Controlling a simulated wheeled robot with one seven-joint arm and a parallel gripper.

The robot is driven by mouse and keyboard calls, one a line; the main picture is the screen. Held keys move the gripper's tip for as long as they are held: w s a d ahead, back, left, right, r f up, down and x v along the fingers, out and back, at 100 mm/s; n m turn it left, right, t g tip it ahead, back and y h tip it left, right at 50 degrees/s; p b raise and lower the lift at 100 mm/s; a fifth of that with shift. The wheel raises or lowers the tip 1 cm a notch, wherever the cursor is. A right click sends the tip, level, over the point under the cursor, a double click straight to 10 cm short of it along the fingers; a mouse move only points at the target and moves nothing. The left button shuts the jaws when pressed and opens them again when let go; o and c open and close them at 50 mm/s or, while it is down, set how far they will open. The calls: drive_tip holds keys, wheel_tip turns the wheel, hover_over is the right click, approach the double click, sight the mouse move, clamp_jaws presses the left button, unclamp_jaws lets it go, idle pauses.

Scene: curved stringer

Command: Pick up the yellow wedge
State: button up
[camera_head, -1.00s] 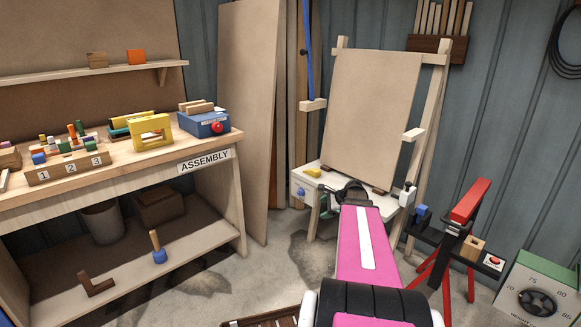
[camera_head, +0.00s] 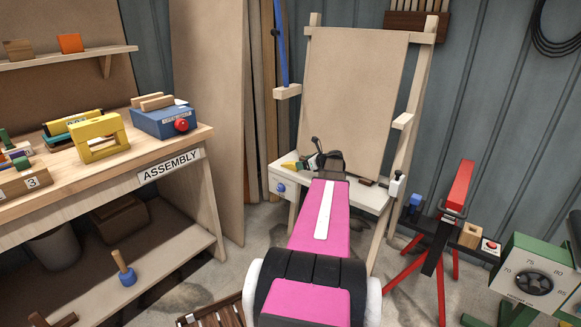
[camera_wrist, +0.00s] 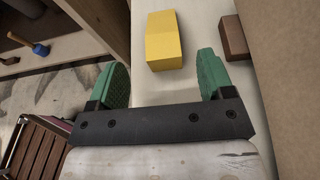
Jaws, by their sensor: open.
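The yellow wedge (camera_wrist: 164,42) lies on the pale top of the small easel table in the wrist view. It shows as a small yellow patch (camera_head: 289,166) in the head view, partly hidden by my gripper. My gripper (camera_wrist: 161,66) is open, with its two green fingers apart and nothing between them. The wedge is just beyond the fingertips, between their lines and apart from both. In the head view my gripper (camera_head: 308,164) is at the table's left part, by the wedge.
A brown block (camera_wrist: 234,37) stands right of the right finger, close to the upright board (camera_head: 350,100). A blue knob (camera_head: 281,188) is on the table's front. The assembly bench (camera_head: 110,165) is at left; a red stand (camera_head: 455,200) is at right.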

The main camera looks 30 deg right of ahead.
sight(293, 162)
drive_tip(key=x, duration=0.8)
drive_tip(key=shift+s+d+f, duration=0.1)
drive_tip(key=shift+f, duration=0.05)
drive_tip(key=c, duration=1)
